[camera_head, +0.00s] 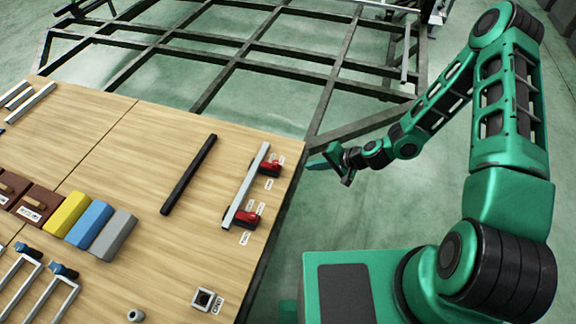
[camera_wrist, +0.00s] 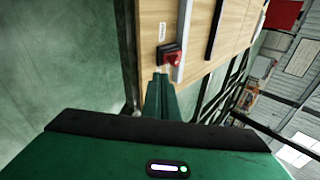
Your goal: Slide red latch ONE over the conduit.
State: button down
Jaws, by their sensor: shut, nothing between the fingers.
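Two red latches sit on dark bases on the wooden table along a silver conduit (camera_head: 246,186). The far red latch (camera_head: 270,168) is near the table's right edge. The near red latch (camera_head: 240,219) is by the conduit's lower end. The small labels beside them are too small to read, so I cannot tell which is ONE. My gripper (camera_head: 312,163) is shut and empty, just off the table's right edge, level with the far latch. In the wrist view my shut fingers (camera_wrist: 160,76) point at one red latch (camera_wrist: 173,55), apparently short of it, with the conduit (camera_wrist: 186,40) just beyond.
A black bar (camera_head: 189,174) lies left of the conduit. Yellow (camera_head: 68,214), blue (camera_head: 90,223) and grey (camera_head: 113,234) blocks stand further left. A small square socket (camera_head: 206,300) is near the front edge. A dark metal frame (camera_head: 327,85) stands behind the table.

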send_near(279, 166)
notch_tip(279, 166, down, 4)
jog(key=shift+w+a, duration=0.4)
jog(key=shift+a, duration=0.55)
jog(key=shift+w+a, duration=0.45)
jog(key=shift+a, duration=0.35)
jog(key=shift+w, duration=0.15)
